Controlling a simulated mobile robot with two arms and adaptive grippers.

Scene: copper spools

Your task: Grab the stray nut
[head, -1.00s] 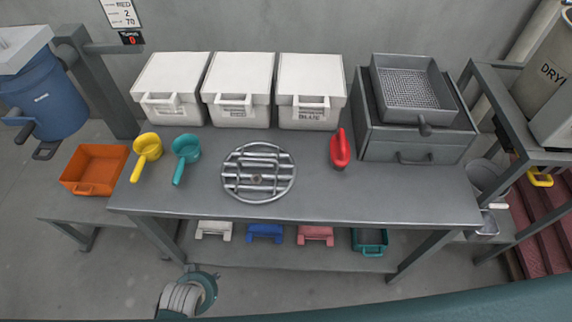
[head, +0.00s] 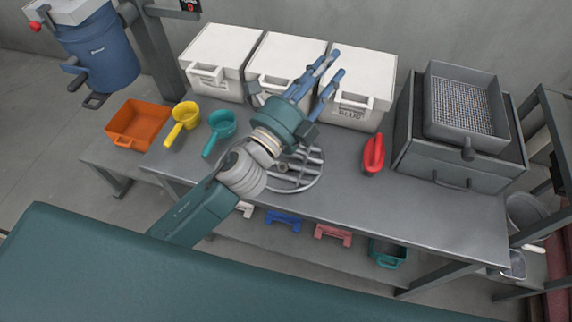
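A round metal grate (head: 312,178) lies on the grey workbench, its left part hidden behind my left arm. A small brownish piece, perhaps the stray nut (head: 283,167), shows near the grate's middle, close beside my wrist; it is too small to make out clearly. My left gripper (head: 337,63) reaches up across the picture, in front of the white bins. Its two blue fingers are apart with nothing seen between them. My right gripper is not in view.
White lidded bins (head: 213,55) line the bench's back. Yellow (head: 184,118) and teal (head: 221,124) ladles and an orange tray (head: 137,122) are at left.

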